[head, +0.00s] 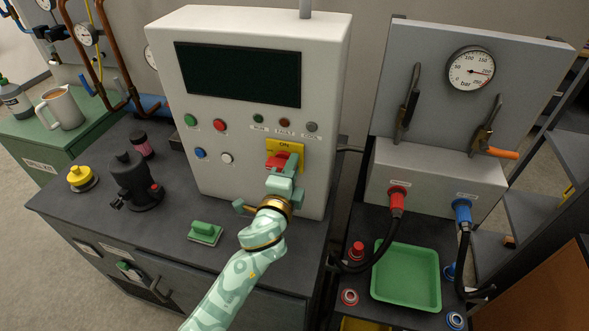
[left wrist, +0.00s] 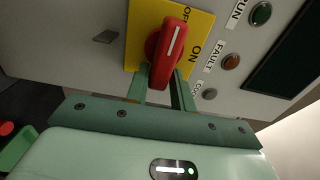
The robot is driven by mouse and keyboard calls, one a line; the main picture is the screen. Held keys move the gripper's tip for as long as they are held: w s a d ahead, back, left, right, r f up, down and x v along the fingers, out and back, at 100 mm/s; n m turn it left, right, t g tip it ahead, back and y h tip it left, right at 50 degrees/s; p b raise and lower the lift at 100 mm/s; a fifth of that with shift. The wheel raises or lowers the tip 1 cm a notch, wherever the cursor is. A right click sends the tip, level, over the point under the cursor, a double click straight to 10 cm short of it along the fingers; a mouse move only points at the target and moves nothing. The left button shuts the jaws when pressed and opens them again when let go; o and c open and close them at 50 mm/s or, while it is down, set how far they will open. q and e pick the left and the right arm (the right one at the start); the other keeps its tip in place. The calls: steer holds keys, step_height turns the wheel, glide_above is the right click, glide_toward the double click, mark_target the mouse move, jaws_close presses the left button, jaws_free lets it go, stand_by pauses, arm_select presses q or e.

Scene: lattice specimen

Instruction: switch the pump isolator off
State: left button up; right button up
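The pump isolator is a red rotary handle (left wrist: 167,50) on a yellow plate (left wrist: 203,32) marked ON and OFF. In the head view the yellow plate (head: 295,148) is on the front of the light grey cabinet, with ON at its top. The red handle (head: 274,161) lies roughly sideways there, partly covered by my gripper. In the left wrist view its white line points toward the plate's OFF side, away from ON. My left gripper (head: 286,174) is at the handle, its fingers (left wrist: 163,82) closed on either side of it. My right gripper is out of view.
The cabinet (head: 250,125) carries a dark screen, lamps and buttons above and left of the isolator. A green-handled item (head: 205,232) and a dark pump-like device (head: 135,182) stand on the bench. At right are a hose panel (head: 430,180) and a green tray (head: 407,275).

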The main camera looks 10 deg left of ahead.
arm_select(q)
steer(key=shift+o, duration=0.9)
steer(key=shift+a+r, duration=0.15)
steer(key=shift+a, duration=0.35)
steer(key=shift+w+a, duration=0.1)
steer(key=shift+a, duration=0.15)
steer(key=shift+d, duration=0.1)
steer(key=shift+d+f, duration=0.15)
steer(key=shift+f, duration=0.05)
steer(key=shift+s, duration=0.2)
steer(key=s+b, duration=0.2)
steer(key=s, duration=1.4)
steer(key=shift+a, duration=0.25)
steer(key=shift+f, duration=0.1)
